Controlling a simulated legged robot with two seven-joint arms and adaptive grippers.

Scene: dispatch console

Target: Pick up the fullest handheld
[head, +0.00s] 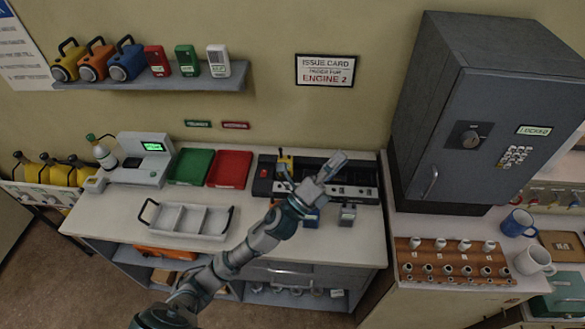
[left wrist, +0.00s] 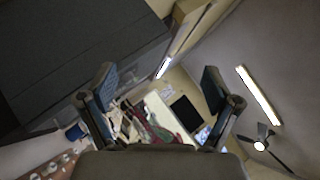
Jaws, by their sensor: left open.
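A black charger bank (head: 368,192) stands at the back of the white desk. A yellow handheld (head: 285,160) stands in its left part. A blue unit (head: 311,217) and a grey unit (head: 348,213) sit at its front edge. Their charge readings are too small to read. My left gripper (head: 310,170) is above the bank, open and empty, and hides part of it. In the left wrist view its two fingers (left wrist: 160,88) are spread apart with nothing between them. My right gripper is not in view.
A green tray (head: 191,166), a red tray (head: 229,169) and a white divided tray (head: 188,219) lie left of the bank, near a scale-like device (head: 150,146) with a green display. A grey locker (head: 470,125) stands at right. A shelf (head: 150,80) holds several devices.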

